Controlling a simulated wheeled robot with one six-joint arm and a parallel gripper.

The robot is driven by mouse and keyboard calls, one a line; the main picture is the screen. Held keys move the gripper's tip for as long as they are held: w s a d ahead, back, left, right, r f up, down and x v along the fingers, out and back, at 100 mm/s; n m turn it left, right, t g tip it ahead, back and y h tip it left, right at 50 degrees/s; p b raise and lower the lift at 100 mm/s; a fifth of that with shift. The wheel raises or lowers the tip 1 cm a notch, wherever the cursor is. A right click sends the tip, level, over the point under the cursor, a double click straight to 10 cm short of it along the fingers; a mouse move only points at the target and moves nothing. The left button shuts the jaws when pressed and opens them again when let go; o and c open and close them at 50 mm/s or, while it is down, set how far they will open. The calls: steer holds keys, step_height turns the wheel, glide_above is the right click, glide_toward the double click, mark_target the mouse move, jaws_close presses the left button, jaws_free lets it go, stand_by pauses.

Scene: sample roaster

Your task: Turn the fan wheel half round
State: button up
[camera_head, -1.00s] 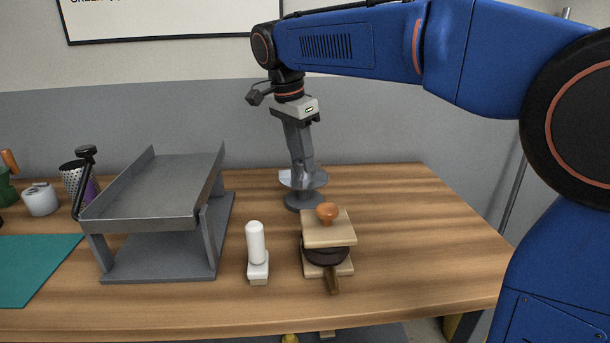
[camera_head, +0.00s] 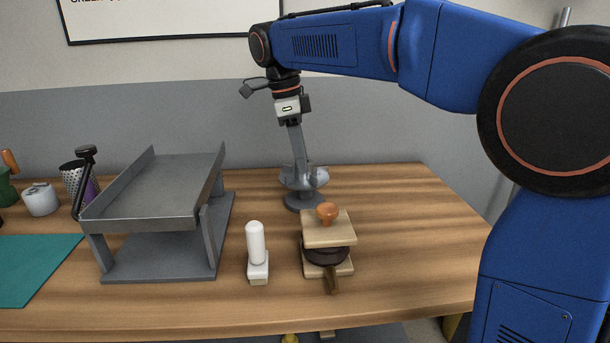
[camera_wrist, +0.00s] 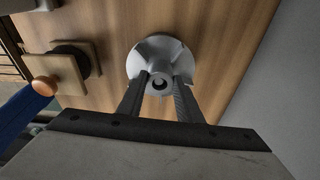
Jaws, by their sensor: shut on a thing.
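The fan wheel (camera_head: 317,178) is a grey, bladed wheel on a round dark base (camera_head: 304,200), near the back of the table. In the wrist view the fan wheel (camera_wrist: 158,50) shows from above, with a round hub and dark hole at its middle. My gripper (camera_head: 299,172) points down at it from above. In the wrist view the two fingers of my gripper (camera_wrist: 160,84) stand on either side of the hub and are shut on the wheel. The exact contact of the fingertips is partly hidden.
In front stands a wooden block press (camera_head: 328,235) with an orange knob and a dark handle. A white-topped upright piece (camera_head: 257,245) is left of it. A grey sloped metal tray stand (camera_head: 160,195) fills the left. The table's right side is clear.

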steer(key=m, duration=0.3)
steer(key=m+g, duration=0.1)
steer(key=m, duration=0.2)
steer(key=shift+w+d+m, duration=0.1)
steer(key=shift+w+m, duration=0.1)
steer(key=shift+m, duration=0.1)
steer(key=o, duration=1)
steer(key=shift+s+d+v, duration=0.1)
steer(key=shift+d+v, duration=0.1)
steer(key=shift+v, duration=0.95)
steer(key=shift+s+d+v, duration=0.15)
steer(key=shift+d+v, duration=0.1)
steer(key=shift+v, duration=0.9)
steer(key=shift+s+d+v, duration=0.1)
steer(key=shift+d+v, duration=0.1)
steer(key=shift+v, duration=0.9)
steer(key=shift+r, duration=0.2)
